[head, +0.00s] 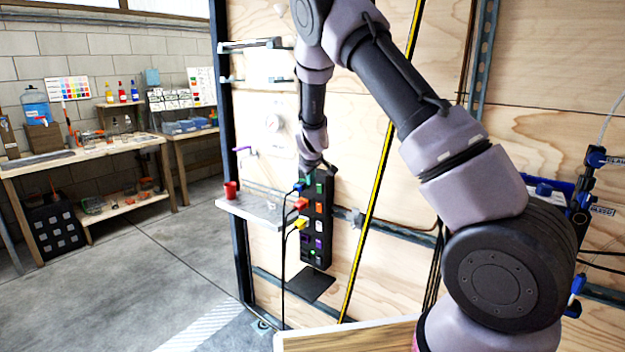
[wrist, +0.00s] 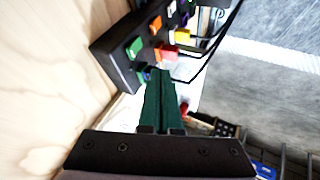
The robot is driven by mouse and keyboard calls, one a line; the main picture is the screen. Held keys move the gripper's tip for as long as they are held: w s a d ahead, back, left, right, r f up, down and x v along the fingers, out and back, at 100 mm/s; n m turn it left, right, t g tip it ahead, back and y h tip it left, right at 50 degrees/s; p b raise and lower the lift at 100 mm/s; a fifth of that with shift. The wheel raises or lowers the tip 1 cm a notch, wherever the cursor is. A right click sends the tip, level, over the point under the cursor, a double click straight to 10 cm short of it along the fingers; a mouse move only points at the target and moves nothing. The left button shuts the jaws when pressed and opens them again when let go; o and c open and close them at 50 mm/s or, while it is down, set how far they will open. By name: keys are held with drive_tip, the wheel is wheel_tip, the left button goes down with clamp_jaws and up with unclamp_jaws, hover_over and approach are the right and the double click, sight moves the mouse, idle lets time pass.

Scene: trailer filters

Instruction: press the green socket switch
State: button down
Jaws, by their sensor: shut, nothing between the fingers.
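A black socket strip (head: 328,200) is fixed upright on the plywood wall, with a column of coloured switches. The green switch (head: 319,188) is near its top, above an orange switch (head: 319,209). In the wrist view the green switch (wrist: 134,48) shows clear and uncovered near the strip's end. My gripper (head: 307,180) is at the strip's top end. Its dark green fingers (wrist: 162,74) are shut with nothing between them. In the wrist view the fingertips lie beside the green switch, on the plug side. Whether they touch anything, I cannot tell.
A red plug (head: 301,204) and a yellow plug (head: 300,224) stick out left of the switches, with black cables hanging down. A blue plug partly hides behind my fingertips. A small shelf (head: 262,212) with a red cup (head: 230,190) is to the left. The floor beyond is open.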

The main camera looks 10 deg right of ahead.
sight(317, 185)
drive_tip(key=shift+w+d+f, duration=0.55)
drive_tip(key=shift+w+f, duration=0.35)
drive_tip(key=shift+w, duration=0.35)
drive_tip(key=shift+w+d+f, duration=0.55)
drive_tip(key=shift+w+f, duration=0.3)
drive_tip(key=shift+w, duration=0.4)
drive_tip(key=shift+w+d+f, duration=0.55)
drive_tip(key=shift+w+f, duration=0.35)
drive_tip(key=shift+w, duration=0.35)
drive_tip(key=shift+w+d+r+g, duration=0.1)
drive_tip(key=shift+w+d+g, duration=0.2)
drive_tip(key=shift+d, duration=0.05)
drive_tip(key=shift+a, duration=0.1)
drive_tip(key=shift+s+r, duration=0.1)
drive_tip(key=shift+r, duration=0.65)
